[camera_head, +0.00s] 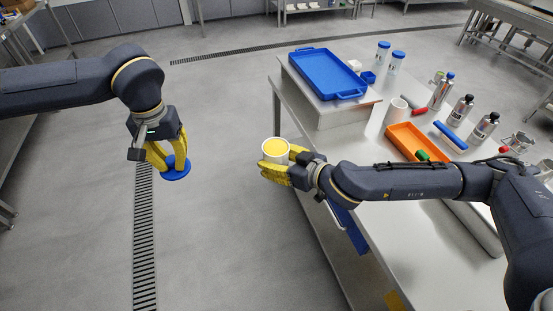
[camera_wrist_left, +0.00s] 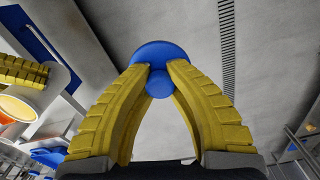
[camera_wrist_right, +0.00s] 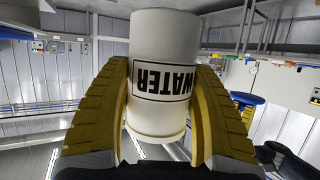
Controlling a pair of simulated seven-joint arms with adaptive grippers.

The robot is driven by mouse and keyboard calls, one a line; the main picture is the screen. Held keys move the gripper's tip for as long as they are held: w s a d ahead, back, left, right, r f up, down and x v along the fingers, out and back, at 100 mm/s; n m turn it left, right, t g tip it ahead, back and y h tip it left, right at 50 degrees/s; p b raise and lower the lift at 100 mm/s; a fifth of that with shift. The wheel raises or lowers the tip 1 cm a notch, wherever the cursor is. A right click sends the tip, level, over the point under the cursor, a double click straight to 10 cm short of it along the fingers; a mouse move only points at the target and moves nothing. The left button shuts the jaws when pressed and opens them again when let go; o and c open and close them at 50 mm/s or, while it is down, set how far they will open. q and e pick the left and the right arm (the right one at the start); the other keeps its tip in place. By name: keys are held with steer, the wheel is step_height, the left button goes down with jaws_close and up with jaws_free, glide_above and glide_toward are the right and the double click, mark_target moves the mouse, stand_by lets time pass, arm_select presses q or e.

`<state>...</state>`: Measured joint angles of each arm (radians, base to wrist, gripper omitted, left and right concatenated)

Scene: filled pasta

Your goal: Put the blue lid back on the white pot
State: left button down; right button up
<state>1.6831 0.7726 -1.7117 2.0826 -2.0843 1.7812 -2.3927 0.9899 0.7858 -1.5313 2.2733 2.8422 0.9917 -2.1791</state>
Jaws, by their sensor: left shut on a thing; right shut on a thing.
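The blue lid (camera_head: 175,168) is a round disc with a knob, held by my left gripper (camera_head: 168,160) out over the floor at the left of the head view. In the left wrist view the fingertips (camera_wrist_left: 158,72) are shut on the lid's knob (camera_wrist_left: 159,84), with the disc (camera_wrist_left: 160,52) beyond it. The white pot (camera_head: 275,156) is open at the top and shows yellow inside. My right gripper (camera_head: 290,172) is shut around its side, off the table's left edge. In the right wrist view the pot (camera_wrist_right: 164,50) bears the word WATER. The lid and pot are well apart.
The steel table (camera_head: 350,225) holds a blue tray (camera_head: 326,73) on a raised platform, an orange tray (camera_head: 405,140), a white cup (camera_head: 396,111) and several bottles (camera_head: 440,92). Open floor lies between the two grippers.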

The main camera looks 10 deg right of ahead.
arm_select(q)
steer(key=w+d+r+m, duration=0.1)
steer(key=d+r, duration=0.1)
steer(key=d, duration=0.4)
steer(key=w+d+r, duration=0.2)
steer(key=d, duration=0.5)
steer(key=n, duration=0.3)
glide_toward(276, 146)
steer(key=shift+s+f, duration=0.2)
steer(key=shift+s, duration=0.1)
steer(key=shift+w+r+n, duration=0.15)
steer(key=shift+w+n, duration=0.1)
steer(key=shift+n, duration=0.65)
steer(key=shift+a, duration=0.1)
steer(key=shift+f, duration=2)
steer(key=shift+f, duration=0.1)
steer(key=shift+f, duration=0.8)
